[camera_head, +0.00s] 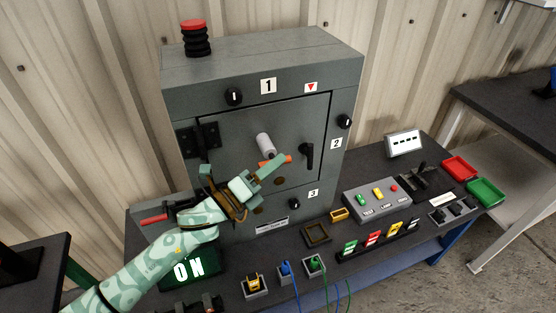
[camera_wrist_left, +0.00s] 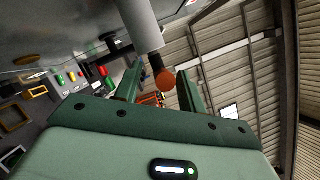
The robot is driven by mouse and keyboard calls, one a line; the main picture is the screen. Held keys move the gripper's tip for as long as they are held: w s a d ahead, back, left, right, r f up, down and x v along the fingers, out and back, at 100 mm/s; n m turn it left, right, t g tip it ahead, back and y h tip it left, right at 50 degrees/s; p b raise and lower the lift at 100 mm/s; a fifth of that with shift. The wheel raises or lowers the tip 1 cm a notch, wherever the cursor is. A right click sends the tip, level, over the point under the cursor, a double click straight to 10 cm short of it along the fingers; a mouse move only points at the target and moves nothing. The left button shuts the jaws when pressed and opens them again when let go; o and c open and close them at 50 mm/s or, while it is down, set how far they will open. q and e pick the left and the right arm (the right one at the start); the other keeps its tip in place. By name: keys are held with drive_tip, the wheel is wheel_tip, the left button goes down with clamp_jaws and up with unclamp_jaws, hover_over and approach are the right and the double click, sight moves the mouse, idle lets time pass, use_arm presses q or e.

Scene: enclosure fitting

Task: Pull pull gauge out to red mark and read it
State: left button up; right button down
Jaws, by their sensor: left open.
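The pull gauge on the grey cabinet's door has a pale cylinder body (camera_head: 265,143) and an orange-red handle (camera_head: 288,159). In the left wrist view the body (camera_wrist_left: 139,22) comes in from the top, and a short black rod joins it to the handle (camera_wrist_left: 165,80). My left gripper (camera_head: 274,169) is open at the handle; in the wrist view the handle shows between its two fingers, with gaps on both sides. I cannot tell whether either finger touches it. No red mark or scale reading can be made out. My right gripper is not in view.
The cabinet door has a black handle (camera_head: 307,155) right of the gauge, and knobs (camera_head: 345,121) sit around its frame. The bench in front holds a button box (camera_head: 377,200), colored switches, small sockets and an ON display (camera_head: 188,270). Red (camera_head: 460,168) and green trays stand at right.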

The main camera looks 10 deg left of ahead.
use_arm(q)
drive_tip(key=shift+x, duration=1)
